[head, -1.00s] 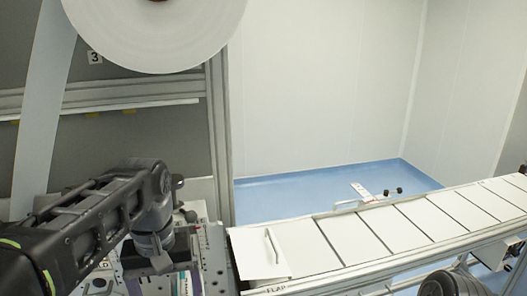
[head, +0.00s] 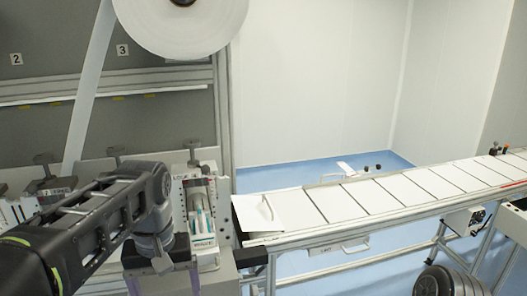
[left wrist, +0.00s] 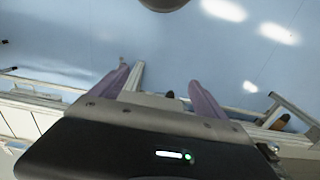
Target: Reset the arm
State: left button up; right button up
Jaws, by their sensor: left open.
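My left arm (head: 90,225) comes in from the left in the head view, bent down at the wrist, in front of the machine. My left gripper (left wrist: 160,85) is open and empty in the left wrist view, its two purple fingers apart over a blue floor. In the head view its fingers are mostly cut off or hidden at the bottom edge. My right gripper does not show.
A white roll (head: 182,22) hangs on the grey machine, its web running down left. A machine unit (head: 203,215) stands close behind my left wrist. A conveyor (head: 345,200) with white panels runs right, above blue floor (head: 330,268).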

pick_arm(q)
jog(key=w+a+f+y, duration=0.1)
jog(key=w+f, duration=0.1)
jog(key=f, duration=0.6)
jog(key=w+f, duration=0.3)
jog(key=f, duration=0.4)
jog(key=s+a+f+m+b, duration=0.1)
jog(key=s+f, duration=0.1)
jog(key=f, duration=0.7)
jog(key=s+f+m+b, duration=0.1)
jog(key=s+f, duration=0.1)
jog(key=f, duration=0.6)
jog(key=s+d+f+h, duration=0.35)
jog(key=s+f, duration=0.65)
jog(key=f, duration=0.4)
jog(key=s+d+f+h, duration=0.1)
jog(key=s+d+f, duration=0.1)
jog(key=s+d, duration=0.3)
jog(key=d+b, duration=0.1)
jog(key=d, duration=0.3)
jog(key=shift+s+n+h, duration=0.15)
jog(key=shift+n+h, duration=0.2)
jog(key=shift+n, duration=0.05)
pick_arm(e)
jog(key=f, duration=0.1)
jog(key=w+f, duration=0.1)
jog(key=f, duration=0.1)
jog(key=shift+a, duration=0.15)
